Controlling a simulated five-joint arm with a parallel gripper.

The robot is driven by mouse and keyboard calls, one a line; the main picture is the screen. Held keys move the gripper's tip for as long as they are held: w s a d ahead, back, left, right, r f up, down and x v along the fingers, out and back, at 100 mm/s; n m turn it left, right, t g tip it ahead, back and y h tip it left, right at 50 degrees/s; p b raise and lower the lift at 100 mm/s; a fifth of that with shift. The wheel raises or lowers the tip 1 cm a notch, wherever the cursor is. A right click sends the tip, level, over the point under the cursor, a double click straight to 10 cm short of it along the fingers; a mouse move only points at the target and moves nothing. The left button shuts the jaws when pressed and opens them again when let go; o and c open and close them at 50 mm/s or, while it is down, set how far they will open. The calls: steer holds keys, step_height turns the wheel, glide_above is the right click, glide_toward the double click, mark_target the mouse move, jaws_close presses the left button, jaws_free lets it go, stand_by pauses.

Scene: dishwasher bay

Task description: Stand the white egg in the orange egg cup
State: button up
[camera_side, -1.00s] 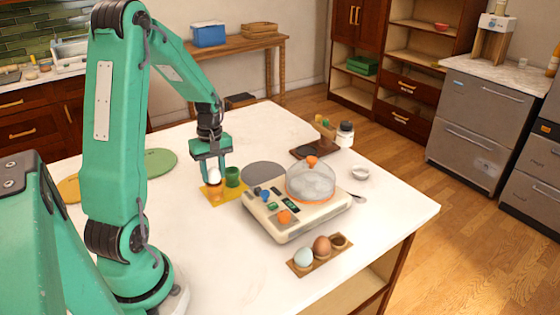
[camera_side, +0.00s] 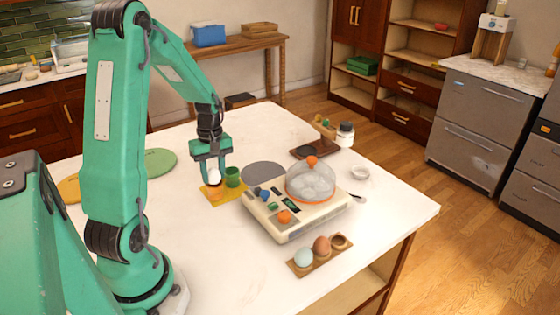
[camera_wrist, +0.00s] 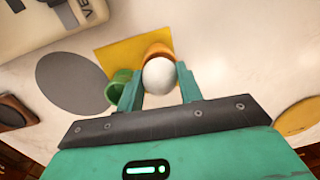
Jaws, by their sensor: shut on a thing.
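The white egg (camera_side: 214,177) is between the two fingers of my gripper (camera_side: 217,179). In the wrist view the egg (camera_wrist: 159,76) sits between both fingertips (camera_wrist: 159,88). The orange egg cup (camera_wrist: 157,49) shows only as a rim and part of its wall just beyond the egg, which hides the rest. I cannot tell whether the egg touches the cup. The green egg cup (camera_side: 232,177) stands right beside my gripper, close to one finger; it also shows in the wrist view (camera_wrist: 118,88).
Both cups stand on a yellow mat (camera_side: 222,196). A grey disc (camera_side: 264,171) and a cream egg cooker (camera_side: 292,229) with a clear dome lie to the right. A wooden holder (camera_side: 305,271) with a pale blue egg and a brown egg is in front.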

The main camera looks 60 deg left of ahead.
steer(key=shift+f, duration=0.45)
stand_by(0.6)
steer(key=o, duration=1)
steer(key=shift+r, duration=0.15)
steer(key=shift+r, duration=3.9)
steer(key=shift+d, duration=0.1)
